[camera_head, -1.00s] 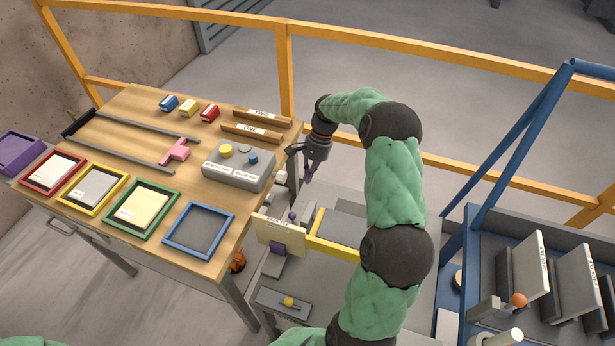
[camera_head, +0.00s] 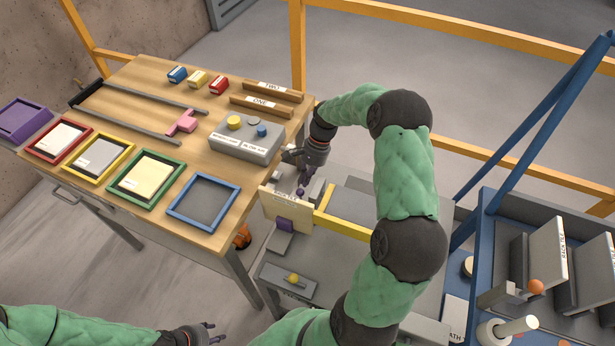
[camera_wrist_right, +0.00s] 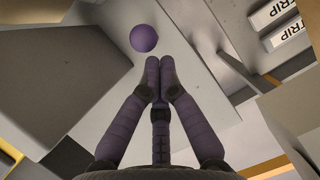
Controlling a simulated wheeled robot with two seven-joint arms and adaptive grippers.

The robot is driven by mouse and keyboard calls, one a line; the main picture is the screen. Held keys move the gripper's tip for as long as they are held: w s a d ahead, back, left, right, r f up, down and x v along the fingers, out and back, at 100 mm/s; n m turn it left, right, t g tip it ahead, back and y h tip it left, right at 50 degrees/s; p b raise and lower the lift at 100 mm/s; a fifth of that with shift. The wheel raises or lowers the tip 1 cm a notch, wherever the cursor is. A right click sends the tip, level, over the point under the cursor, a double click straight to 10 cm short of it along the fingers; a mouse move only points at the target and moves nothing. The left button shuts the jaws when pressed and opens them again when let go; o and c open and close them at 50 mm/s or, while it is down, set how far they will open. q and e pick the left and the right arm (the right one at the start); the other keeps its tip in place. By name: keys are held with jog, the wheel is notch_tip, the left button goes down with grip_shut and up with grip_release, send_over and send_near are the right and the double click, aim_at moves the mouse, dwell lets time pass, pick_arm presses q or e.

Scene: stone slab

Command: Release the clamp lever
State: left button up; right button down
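A small purple ball knob (camera_head: 300,192) stands on the grey fixture behind an upright cream plate (camera_head: 287,213); I take it to be the clamp lever's knob. My right gripper (camera_head: 304,178) points down right beside the knob. In the right wrist view the purple ball (camera_wrist_right: 144,38) sits just ahead and left of the fingertips (camera_wrist_right: 160,66), with a small gap. The fingers are together and nothing shows between them. The lever's arm is not clearly seen. My left gripper (camera_head: 212,334) is low at the bottom edge, away from the fixture; its fingers are too small to judge.
A yellow-edged grey part (camera_head: 343,228) lies right of the plate. A wooden table (camera_head: 130,110) with coloured trays and a grey button box (camera_head: 246,139) stands left. A blue rack (camera_head: 477,280) with upright plates stands right. A yellow knob (camera_head: 293,278) is in front.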

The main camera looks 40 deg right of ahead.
aim_at(300, 191)
jog(key=shift+s+a+r+h+p, duration=0.15)
jog(key=shift+a+r+h+p, duration=0.15)
jog(key=shift+h+p, duration=0.25)
jog(key=shift+s+a+t+h+p, duration=0.3)
jog(key=shift+a+t+h+p, duration=0.15)
jog(key=shift+a+p, duration=0.1)
jog(key=shift+s+a+t+h, duration=0.35)
jog(key=shift+a+h, duration=0.25)
jog(key=shift+h, duration=0.1)
jog(key=shift+s+a, duration=0.15)
jog(key=shift+a, duration=0.3)
jog(key=shift+d+f, duration=0.1)
